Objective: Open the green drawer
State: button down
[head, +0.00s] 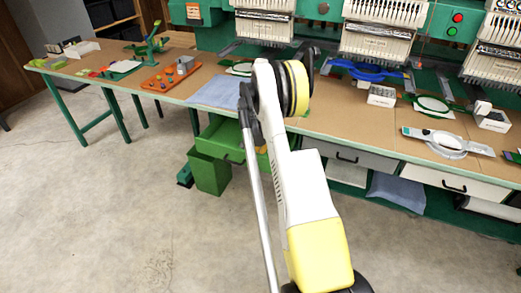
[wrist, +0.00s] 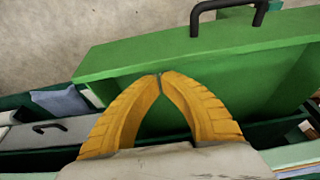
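The green drawer (head: 218,141) stands pulled out below the worktable in the head view, left of my arm. In the wrist view the drawer (wrist: 245,75) fills the right and middle, showing its front panel and bare green inside. Its black handle (wrist: 229,12) is at the top edge, on the outer side of the front. My gripper (wrist: 160,76) has its two yellow fingers brought together at the tips, with nothing seen between them. The fingers show over the drawer's inner side, apart from the handle. Whether they touch the drawer is unclear. In the head view my arm mostly hides the gripper.
A green bin (head: 210,174) stands on the floor below the drawer. White drawers (head: 463,185) with black handles line the bench to the right. The worktable (head: 215,66) carries an orange tray (head: 170,77) and a blue cloth (head: 214,93). The front floor is clear.

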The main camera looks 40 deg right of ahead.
jog(key=shift+a, duration=0.1)
jog(key=s+a, duration=0.1)
jog(key=a, duration=0.1)
jog(key=s+a, duration=0.1)
jog(key=a, duration=0.3)
jog(key=shift+s+a+b, duration=0.2)
jog(key=shift+s+b, duration=0.1)
jog(key=shift+s, duration=0.1)
